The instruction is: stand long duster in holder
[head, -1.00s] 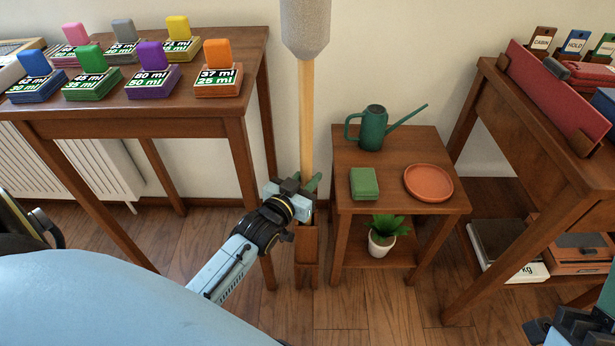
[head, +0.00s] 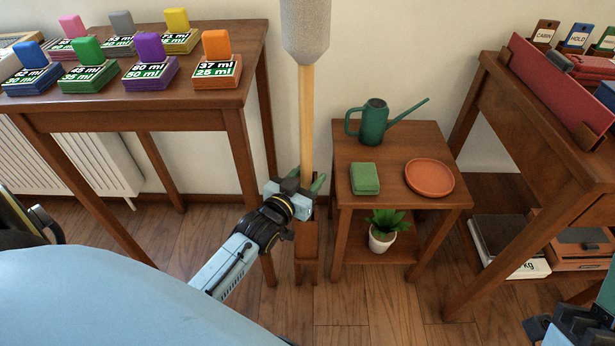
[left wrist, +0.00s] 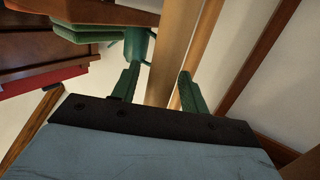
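The long duster has a grey head (head: 305,30) and a pale wooden handle (head: 306,120); it stands upright between the two tables. The holder (head: 307,250) is a narrow brown wooden box on the floor, directly below. My left gripper (head: 311,187) is at the lower handle, just above the holder, and hides where the handle meets it. In the left wrist view, its green fingers (left wrist: 159,90) are apart, with the handle (left wrist: 176,45) between them and a gap beside it. My right gripper (head: 572,330) is only partly visible at the lower right.
A low side table (head: 395,205) right of the holder carries a green watering can (head: 373,122), a green block (head: 364,178) and an orange saucer (head: 430,177). A potted plant (head: 383,235) sits on its shelf. A taller table (head: 130,119) stands left.

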